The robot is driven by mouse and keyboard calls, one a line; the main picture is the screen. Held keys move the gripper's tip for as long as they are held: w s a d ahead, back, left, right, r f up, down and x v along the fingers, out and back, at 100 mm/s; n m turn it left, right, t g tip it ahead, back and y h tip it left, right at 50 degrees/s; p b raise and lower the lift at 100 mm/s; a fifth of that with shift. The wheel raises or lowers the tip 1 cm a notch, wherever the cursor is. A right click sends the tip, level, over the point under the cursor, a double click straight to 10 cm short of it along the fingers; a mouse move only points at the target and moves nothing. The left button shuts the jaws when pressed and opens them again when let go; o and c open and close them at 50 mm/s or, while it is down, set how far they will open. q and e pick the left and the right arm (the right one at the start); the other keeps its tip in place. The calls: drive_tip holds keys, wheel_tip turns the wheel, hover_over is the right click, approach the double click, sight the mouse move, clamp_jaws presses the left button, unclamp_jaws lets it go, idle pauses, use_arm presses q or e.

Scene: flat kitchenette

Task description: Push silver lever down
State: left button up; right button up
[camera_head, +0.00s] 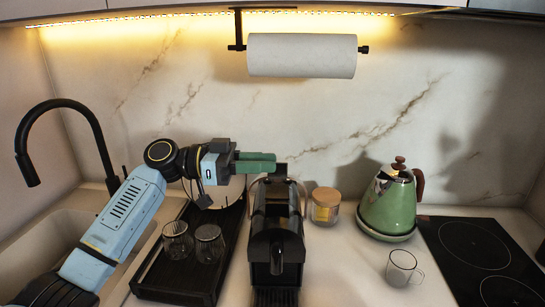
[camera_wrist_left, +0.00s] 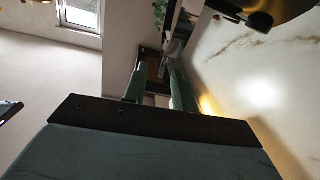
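The black coffee machine (camera_head: 277,225) stands upright at the middle of the counter. A thin silver arc, which looks like its lever (camera_head: 303,188), shows by its upper part; its exact position is hard to tell. My left gripper (camera_head: 276,163) reaches in from the left, with its green fingertips close to the machine's top rear. I cannot tell if they touch it. In the left wrist view the two fingers (camera_wrist_left: 156,80) stand apart, and a shiny silver part (camera_wrist_left: 174,42) shows beyond them. My right gripper is not in view.
A black tray (camera_head: 150,280) with two glasses stands left of the machine. To the right are a lidded jar (camera_head: 325,207), a green kettle (camera_head: 388,205), a glass cup (camera_head: 401,268) and a dark hob (camera_head: 475,250). A paper roll (camera_head: 302,55) hangs above.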

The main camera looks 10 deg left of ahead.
use_arm(q)
drive_tip(key=shift+w+d, duration=0.15)
drive_tip(key=shift+d, duration=1)
clamp_jaws()
